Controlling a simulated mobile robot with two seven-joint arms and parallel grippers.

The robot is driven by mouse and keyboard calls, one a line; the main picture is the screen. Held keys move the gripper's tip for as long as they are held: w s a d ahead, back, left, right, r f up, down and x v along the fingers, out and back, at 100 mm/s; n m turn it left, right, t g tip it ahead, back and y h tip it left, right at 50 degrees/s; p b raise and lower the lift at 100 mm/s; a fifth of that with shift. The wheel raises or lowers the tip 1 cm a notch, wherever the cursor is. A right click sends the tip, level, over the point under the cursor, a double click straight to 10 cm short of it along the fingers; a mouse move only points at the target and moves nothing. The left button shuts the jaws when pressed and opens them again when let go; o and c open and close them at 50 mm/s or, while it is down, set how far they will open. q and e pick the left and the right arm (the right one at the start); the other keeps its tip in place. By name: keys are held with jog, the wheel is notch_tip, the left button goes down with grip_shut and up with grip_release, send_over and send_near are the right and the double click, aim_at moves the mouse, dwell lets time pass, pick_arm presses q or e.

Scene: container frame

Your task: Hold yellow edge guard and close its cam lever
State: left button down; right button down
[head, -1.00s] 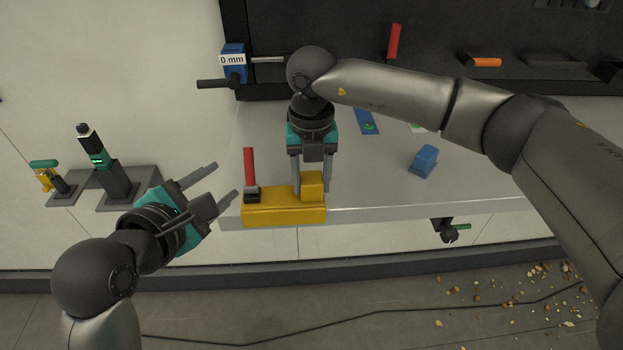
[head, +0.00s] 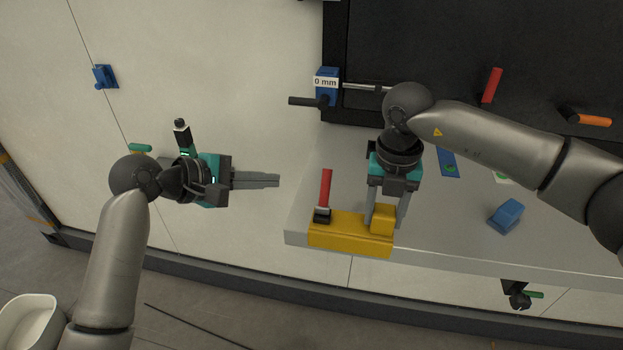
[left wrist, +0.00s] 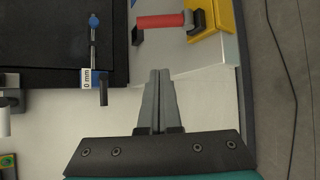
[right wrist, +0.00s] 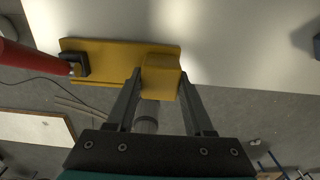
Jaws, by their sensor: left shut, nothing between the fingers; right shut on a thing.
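The yellow edge guard (head: 345,238) sits on the front left corner of the grey bench. Its red cam lever (head: 326,187) stands upright from a dark pivot at the guard's left end. My right gripper (head: 385,222) is shut on the raised yellow block of the guard, as the right wrist view (right wrist: 160,82) also shows. My left gripper (head: 278,181) is shut and empty, left of the lever and apart from it. In the left wrist view its closed fingers (left wrist: 158,75) point toward the bench edge, with the red lever (left wrist: 160,21) beyond them.
A blue block (head: 506,215) lies on the bench (head: 450,240) to the right. A blue gauge reading 0 mm (head: 326,85) with a rod is on the dark panel behind.

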aim_at(325, 188)
pick_arm(q)
jog(key=shift+w+a+r, duration=0.25)
jog(key=shift+a, duration=0.2)
jog(key=x, duration=1)
jog(key=shift+d, duration=0.3)
jog(key=shift+s+d+r, duration=0.15)
jog(key=shift+s+r, duration=0.15)
jog(key=shift+s, duration=0.15)
jog(key=shift+s+d+r, duration=0.2)
jog(key=shift+s+r, duration=0.05)
jog(key=shift+s, duration=0.15)
jog(key=shift+s+d+r, duration=0.4)
jog(key=shift+s+r, duration=0.1)
jog(key=shift+s, duration=0.3)
